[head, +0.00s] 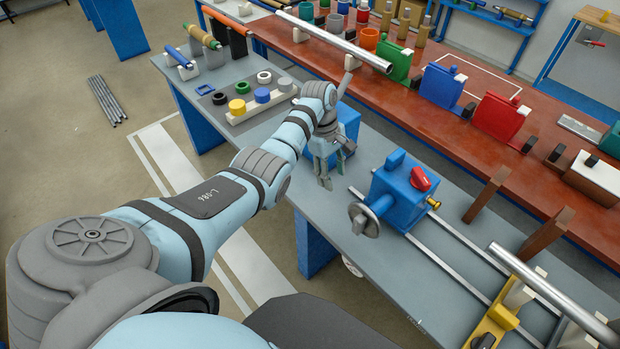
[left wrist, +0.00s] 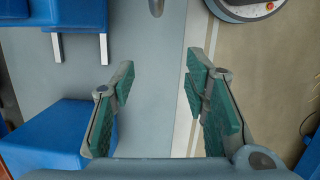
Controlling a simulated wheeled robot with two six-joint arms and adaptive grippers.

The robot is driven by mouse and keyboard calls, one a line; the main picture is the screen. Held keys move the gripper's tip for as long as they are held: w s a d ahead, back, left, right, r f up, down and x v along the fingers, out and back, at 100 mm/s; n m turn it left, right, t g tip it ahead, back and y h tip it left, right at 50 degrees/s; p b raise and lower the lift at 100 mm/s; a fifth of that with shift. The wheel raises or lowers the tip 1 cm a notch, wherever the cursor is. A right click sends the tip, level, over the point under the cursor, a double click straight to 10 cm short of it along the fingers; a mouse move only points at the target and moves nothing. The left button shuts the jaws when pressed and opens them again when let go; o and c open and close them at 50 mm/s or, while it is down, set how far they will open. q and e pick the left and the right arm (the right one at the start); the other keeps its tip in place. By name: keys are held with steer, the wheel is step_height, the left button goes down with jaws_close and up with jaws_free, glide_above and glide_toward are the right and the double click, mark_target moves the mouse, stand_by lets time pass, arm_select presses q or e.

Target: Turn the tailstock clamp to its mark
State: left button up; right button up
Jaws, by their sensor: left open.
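The tailstock is a blue block (head: 399,197) on two parallel rails, with a blue lug on top. A red clamp knob (head: 421,179) sits on its upper right side and a brass fitting (head: 433,203) below it. A grey handwheel (head: 363,218) faces left. I cannot make out the clamp's mark. My left gripper (head: 333,176) is open and empty, fingers pointing down, left of the tailstock and apart from it. In the left wrist view the open fingers (left wrist: 158,80) have nothing between them. The right gripper is not in view.
A blue box (head: 343,128) stands behind my left gripper. The rails (head: 460,238) run to a yellow stand (head: 492,325) under a long metal bar (head: 550,290). Brown upright pieces (head: 487,192) stand right of the tailstock.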

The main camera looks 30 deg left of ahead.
arm_select(q)
steer(key=s+f+m, duration=0.1)
steer(key=s+f, duration=0.1)
steer(key=f, duration=0.4)
steer(key=s+a+f+m+y+b, duration=0.1)
steer(key=s+f, duration=0.1)
steer(key=f, duration=0.5)
steer(key=shift+s+f, duration=0.15)
steer(key=shift+s, duration=0.2)
steer(key=shift+f, duration=0.1)
